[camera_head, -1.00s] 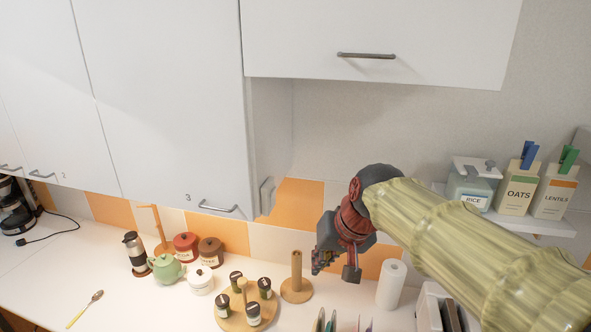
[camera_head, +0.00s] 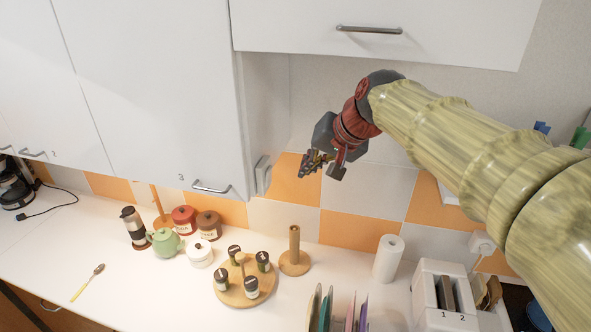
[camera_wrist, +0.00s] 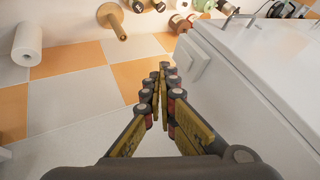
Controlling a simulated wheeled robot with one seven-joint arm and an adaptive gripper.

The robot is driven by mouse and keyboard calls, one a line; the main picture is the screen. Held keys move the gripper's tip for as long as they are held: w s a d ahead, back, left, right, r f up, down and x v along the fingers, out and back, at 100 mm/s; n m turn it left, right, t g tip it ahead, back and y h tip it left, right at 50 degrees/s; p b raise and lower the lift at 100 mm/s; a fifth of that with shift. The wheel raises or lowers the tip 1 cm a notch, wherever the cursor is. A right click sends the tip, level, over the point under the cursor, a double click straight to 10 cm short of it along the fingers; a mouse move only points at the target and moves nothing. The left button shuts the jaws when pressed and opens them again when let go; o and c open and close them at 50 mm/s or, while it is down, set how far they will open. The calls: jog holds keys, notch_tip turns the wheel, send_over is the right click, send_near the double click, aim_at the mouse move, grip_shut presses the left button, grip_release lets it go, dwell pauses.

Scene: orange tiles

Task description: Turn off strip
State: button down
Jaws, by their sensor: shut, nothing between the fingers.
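No object in view is clearly a strip. A white rectangular switch-like plate (camera_head: 262,175) sits low on the side panel of the white wall cabinet (camera_head: 155,85). It also shows in the wrist view (camera_wrist: 187,62), just right of the fingertips. I cannot tell whether it is on or off. My gripper (camera_head: 308,164) is shut and empty. It hangs in the air right of the plate and appears apart from it. In the wrist view the finger pads of my gripper (camera_wrist: 164,68) meet in front of the tiles.
The counter below holds a spice turntable (camera_head: 236,292), a wooden paper-towel stand (camera_head: 294,255), a green teapot (camera_head: 164,242), a white paper roll (camera_head: 388,259) and a toaster (camera_head: 428,305). An upper cabinet (camera_head: 450,28) overhangs at the right. The orange-and-white tiled wall is behind.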

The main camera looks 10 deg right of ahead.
aim_at(270, 174)
jog(key=w+a+f+p, duration=0.2)
jog(key=w+a+f, duration=0.4)
jog(key=shift+w+a+f, duration=0.2)
jog(key=shift+w+f, duration=0.05)
jog(key=shift+f, duration=0.05)
jog(key=shift+w+a+r, duration=0.25)
jog(key=shift+w+a, duration=0.05)
jog(key=shift+a, duration=0.3)
jog(key=shift+r, duration=0.2)
jog(key=shift+r+p, duration=0.35)
jog(key=shift+r, duration=0.3)
jog(key=shift+d, duration=0.1)
